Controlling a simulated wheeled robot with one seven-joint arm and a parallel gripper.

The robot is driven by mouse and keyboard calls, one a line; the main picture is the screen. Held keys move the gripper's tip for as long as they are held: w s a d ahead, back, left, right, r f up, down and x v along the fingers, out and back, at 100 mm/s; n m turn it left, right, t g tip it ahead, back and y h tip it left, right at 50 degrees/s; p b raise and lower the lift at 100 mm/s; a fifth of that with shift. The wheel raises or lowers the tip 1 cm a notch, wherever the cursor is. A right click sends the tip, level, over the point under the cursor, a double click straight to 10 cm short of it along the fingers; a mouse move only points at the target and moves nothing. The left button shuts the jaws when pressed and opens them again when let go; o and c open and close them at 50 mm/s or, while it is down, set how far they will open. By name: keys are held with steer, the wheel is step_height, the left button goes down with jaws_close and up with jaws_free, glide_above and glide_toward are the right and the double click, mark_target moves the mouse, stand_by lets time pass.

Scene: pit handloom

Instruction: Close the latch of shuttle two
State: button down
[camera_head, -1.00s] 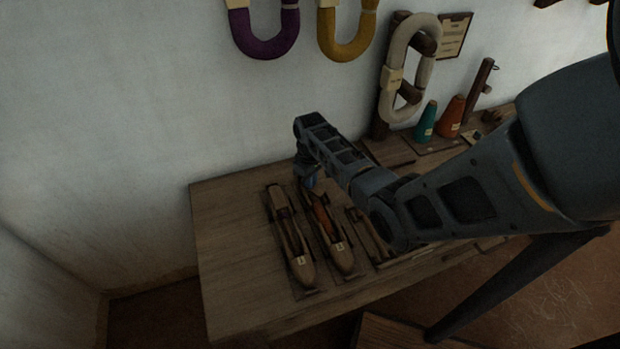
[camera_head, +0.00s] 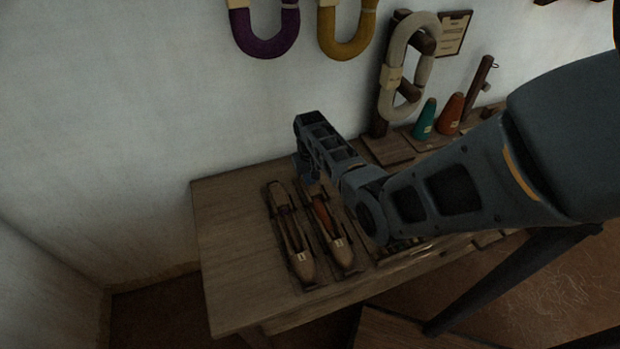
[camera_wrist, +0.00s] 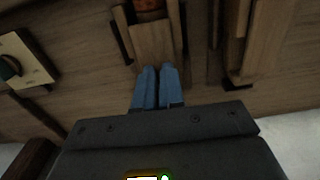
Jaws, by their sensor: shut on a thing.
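Two wooden boat-shaped shuttles lie side by side on the table in the head view. The left shuttle (camera_head: 301,262) is clear of my gripper. The right shuttle (camera_head: 341,257) holds an orange-red pirn (camera_head: 322,215); I cannot read either label to tell which is shuttle two. My gripper (camera_head: 312,185) is at the far end of the right shuttle. In the wrist view its blue fingers (camera_wrist: 158,86) are nearly together over the shuttle's wooden end (camera_wrist: 152,42), with the pirn (camera_wrist: 148,6) at the top edge. The small part between the fingers, likely the latch, is hidden.
The table (camera_head: 232,222) has bare wood at its left. Teal (camera_head: 425,119) and orange (camera_head: 450,114) cones and a stand with a pale yarn hank (camera_head: 392,98) are at the back right. Purple (camera_head: 265,45) and yellow (camera_head: 346,45) hanks hang on the wall.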

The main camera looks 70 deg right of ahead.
steer(key=c, duration=1.5)
jaws_free()
steer(key=shift+r, duration=3.95)
steer(key=shift+s, duration=0.1)
